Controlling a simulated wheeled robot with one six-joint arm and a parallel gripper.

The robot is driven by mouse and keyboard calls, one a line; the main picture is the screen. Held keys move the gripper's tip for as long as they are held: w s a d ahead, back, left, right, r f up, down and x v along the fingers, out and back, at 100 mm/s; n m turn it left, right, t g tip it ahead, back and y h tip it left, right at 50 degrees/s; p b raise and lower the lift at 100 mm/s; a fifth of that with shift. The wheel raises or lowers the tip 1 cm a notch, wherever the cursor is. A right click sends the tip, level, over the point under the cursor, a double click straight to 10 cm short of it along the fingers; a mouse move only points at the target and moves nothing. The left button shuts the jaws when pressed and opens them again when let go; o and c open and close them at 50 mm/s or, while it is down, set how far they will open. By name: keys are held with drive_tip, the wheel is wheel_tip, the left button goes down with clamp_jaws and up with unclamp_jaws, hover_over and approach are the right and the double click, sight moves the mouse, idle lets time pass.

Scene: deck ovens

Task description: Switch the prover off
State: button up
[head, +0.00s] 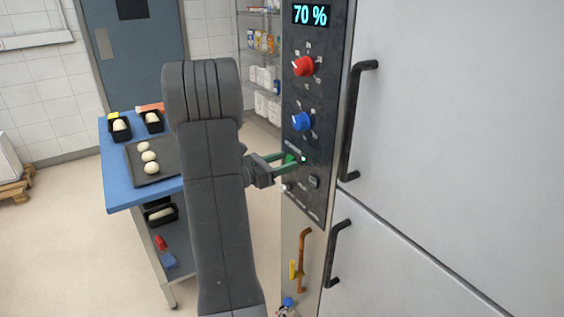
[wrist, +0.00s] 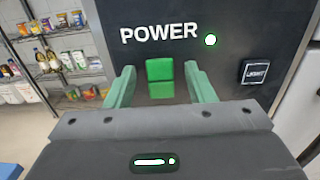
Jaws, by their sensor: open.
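The prover (head: 450,110) is a tall pale cabinet at the right of the head view, with a dark control panel (head: 328,110) along its left side. In the wrist view, a green two-part power switch (wrist: 160,70) sits below and left of the lit POWER lamp (wrist: 210,40). The lamp glows white-green. My gripper (head: 289,160) points at the lower panel. In the wrist view, its green fingers (wrist: 160,88) are open and empty, one on each side of the switch. I cannot tell whether they touch the panel. The head view mostly hides the switch behind the fingers.
The panel also has a 70 % display (head: 311,15), a red knob (head: 303,66), a blue knob (head: 302,121) and a LIGHT button (wrist: 255,72). Black door handles (head: 352,120) stand out close by. A blue table (head: 122,190) with dough stands left; shelves (head: 262,65) stand behind.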

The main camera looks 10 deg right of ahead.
drive_tip(key=c, duration=1)
drive_tip(key=shift+f+b, duration=0.3)
drive_tip(key=shift+b, duration=0.4)
drive_tip(key=shift+f+h+b, duration=0.2)
drive_tip(key=shift+h+b, duration=0.3)
drive_tip(key=shift+b, duration=0.7)
drive_tip(key=t+h+b, duration=0.1)
drive_tip(key=b, duration=0.2)
drive_tip(key=shift+a+f+h, duration=0.1)
drive_tip(key=shift+f+h, duration=0.05)
drive_tip(key=shift+h, duration=0.15)
drive_tip(key=shift+h+b, duration=0.4)
drive_tip(key=shift+b, duration=0.25)
drive_tip(key=shift+o, duration=0.2)
